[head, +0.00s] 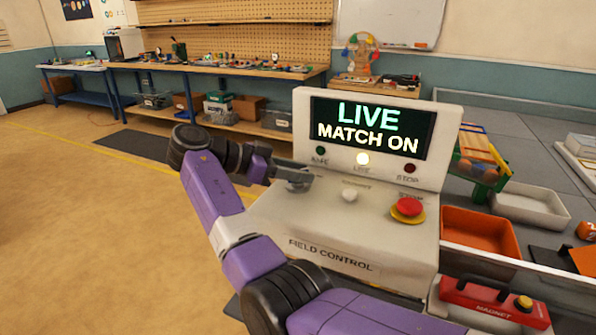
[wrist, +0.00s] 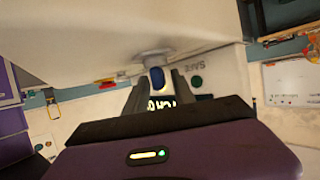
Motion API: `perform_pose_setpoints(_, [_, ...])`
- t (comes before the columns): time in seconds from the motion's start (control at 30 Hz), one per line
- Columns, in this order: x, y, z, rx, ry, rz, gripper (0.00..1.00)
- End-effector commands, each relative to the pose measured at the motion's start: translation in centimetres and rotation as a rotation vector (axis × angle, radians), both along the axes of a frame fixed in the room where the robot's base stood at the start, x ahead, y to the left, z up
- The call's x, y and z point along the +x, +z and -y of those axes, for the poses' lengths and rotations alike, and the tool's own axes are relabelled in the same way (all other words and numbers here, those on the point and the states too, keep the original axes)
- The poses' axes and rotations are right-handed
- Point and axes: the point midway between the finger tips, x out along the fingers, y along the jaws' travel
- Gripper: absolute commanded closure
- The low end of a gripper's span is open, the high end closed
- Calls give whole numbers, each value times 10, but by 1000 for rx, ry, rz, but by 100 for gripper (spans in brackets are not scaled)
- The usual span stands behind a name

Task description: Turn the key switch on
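The white field control box (head: 400,235) stands right of centre in the head view. The key switch (head: 298,185) is at the left of the sloping panel, mostly hidden by my gripper (head: 288,176). In the wrist view, the dark blue key (wrist: 157,79) stands between the two fingers of my gripper (wrist: 159,84). A narrow gap seems to show beside the key, so the fingers look open around it.
A white knob (head: 349,195) and a red stop button (head: 408,208) on a yellow base share the panel. An orange tray (head: 480,230) and a red magnet box (head: 495,302) lie to the right. The floor to the left is clear.

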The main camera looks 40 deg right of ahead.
Motion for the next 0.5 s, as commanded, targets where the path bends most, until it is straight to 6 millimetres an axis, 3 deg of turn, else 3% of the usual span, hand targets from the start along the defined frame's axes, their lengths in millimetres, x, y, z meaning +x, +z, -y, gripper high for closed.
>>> perform_pose_setpoints(0.33, [2,2,-2,-2,3,2,65])
perform_pose_setpoints(0.5, [10,10,-17,-2,5,2,65])
